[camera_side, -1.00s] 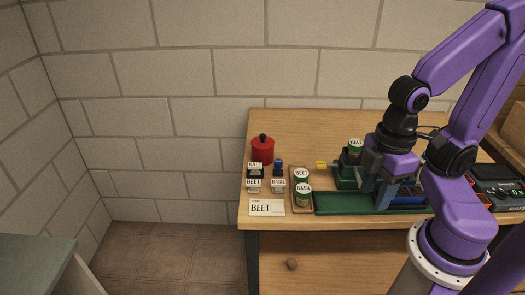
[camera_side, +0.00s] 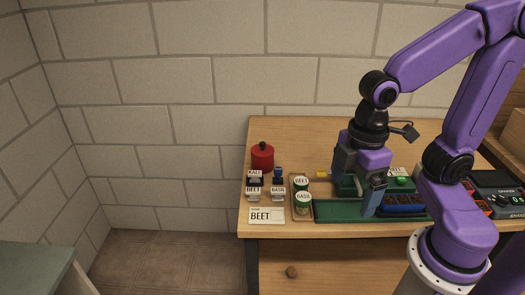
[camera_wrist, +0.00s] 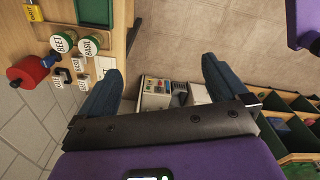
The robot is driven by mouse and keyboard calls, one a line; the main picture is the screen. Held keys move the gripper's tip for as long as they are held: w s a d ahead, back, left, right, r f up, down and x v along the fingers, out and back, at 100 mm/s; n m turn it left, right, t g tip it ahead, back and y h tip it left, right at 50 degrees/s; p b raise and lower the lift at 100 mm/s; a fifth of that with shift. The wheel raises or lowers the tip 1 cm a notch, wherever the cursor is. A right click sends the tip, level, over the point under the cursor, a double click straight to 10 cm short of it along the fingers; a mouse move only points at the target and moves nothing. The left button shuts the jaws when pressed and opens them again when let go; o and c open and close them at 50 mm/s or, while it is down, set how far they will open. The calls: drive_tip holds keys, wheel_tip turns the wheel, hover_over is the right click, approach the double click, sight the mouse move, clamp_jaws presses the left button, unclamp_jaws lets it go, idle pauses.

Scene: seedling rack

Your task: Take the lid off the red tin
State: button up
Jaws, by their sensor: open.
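The red tin (camera_side: 262,160) stands upright at the back left of the table. Its lid is on, with a black knob (camera_side: 262,145) on top. The red tin also shows at the left edge of the wrist view (camera_wrist: 25,72), with the knob pointing to the lower left. My gripper (camera_side: 372,198) is above the green tray, well to the right of the tin and apart from it. In the wrist view my gripper (camera_wrist: 160,88) has its two blue fingers spread wide, with nothing between them.
Cans marked BEET (camera_side: 301,184) and BASIL (camera_side: 303,203) stand in a wooden tray. Small label stands and a BEET card (camera_side: 267,215) sit in front of the tin. A green tray (camera_side: 340,211) lies under my gripper. The table behind and right of the tin is bare.

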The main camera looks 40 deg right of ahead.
drive_tip(key=w+a+r+n, duration=0.1)
drive_tip(key=w+a+r, duration=0.15)
drive_tip(key=w, duration=0.75)
drive_tip(key=n, duration=0.4)
hover_over(263, 143)
wheel_tip(263, 143, down, 11)
drive_tip(key=shift+s+r, duration=0.1)
drive_tip(key=shift+w+f, duration=0.2)
drive_tip(key=shift+f, duration=2.55)
drive_tip(key=shift+c, duration=0.3)
drive_tip(key=c, duration=0.8)
